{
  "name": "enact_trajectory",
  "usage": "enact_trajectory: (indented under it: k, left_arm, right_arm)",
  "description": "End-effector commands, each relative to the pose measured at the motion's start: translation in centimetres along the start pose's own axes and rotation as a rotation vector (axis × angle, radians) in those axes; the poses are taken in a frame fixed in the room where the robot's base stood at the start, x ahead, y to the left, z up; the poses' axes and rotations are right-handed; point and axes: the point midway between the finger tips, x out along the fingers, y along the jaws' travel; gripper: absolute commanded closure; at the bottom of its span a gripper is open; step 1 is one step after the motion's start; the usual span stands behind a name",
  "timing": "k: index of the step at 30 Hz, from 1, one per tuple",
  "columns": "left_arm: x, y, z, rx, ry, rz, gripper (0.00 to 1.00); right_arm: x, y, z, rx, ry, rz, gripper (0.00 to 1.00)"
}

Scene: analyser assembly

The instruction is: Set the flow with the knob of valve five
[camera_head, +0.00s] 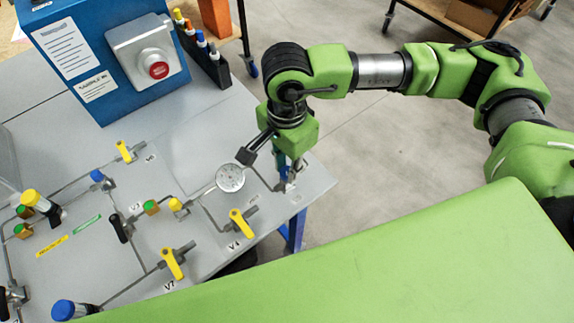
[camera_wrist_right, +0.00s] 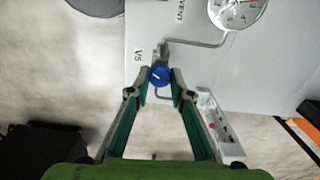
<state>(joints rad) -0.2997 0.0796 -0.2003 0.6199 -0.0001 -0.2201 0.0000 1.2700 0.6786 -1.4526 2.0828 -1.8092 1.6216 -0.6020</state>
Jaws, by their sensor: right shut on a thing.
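The round blue knob of valve five (camera_wrist_right: 159,75) shows in the right wrist view, beside the printed V5 label (camera_wrist_right: 138,54). My right gripper (camera_wrist_right: 160,79) is shut on this knob, with one finger on each side of it. In the head view my right gripper (camera_head: 288,181) reaches down at the right edge of the grey panel (camera_head: 215,248), and the knob is hard to make out there. A thin pipe runs from the valve towards a round dial gauge (camera_head: 229,177), which also shows in the wrist view (camera_wrist_right: 238,10). My left gripper is not in view.
Yellow-handled valves, including one by the V4 label (camera_head: 242,223), stand left of my gripper. A blue analyser box (camera_head: 105,55) with a red button (camera_head: 159,70) stands at the back left. A dark rack (camera_head: 205,57) with coloured caps is beside it. Open floor lies right of the panel.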

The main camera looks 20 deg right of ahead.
Motion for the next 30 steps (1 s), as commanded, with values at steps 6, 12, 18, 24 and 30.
enact_trajectory:
  k: [6, 12, 18, 24, 30]
  left_arm:
    - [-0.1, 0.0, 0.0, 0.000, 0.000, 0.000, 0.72]
    - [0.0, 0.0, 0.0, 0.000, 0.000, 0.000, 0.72]
    - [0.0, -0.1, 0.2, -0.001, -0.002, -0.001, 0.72]
    - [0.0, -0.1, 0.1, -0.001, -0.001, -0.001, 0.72]
    - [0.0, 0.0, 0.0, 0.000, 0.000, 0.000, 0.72]
  right_arm:
    - [-0.2, -0.2, 0.0, 0.002, 0.000, -0.006, 0.69]
    - [-0.1, -0.1, 0.0, 0.002, 0.000, -0.003, 0.63]
    - [-0.2, -0.1, 0.0, 0.002, 0.000, -0.003, 0.63]
    - [-2.8, -0.2, 0.0, 0.001, 0.000, -0.008, 0.63]
    - [-7.2, -0.2, 0.0, 0.001, 0.001, -0.007, 0.63]
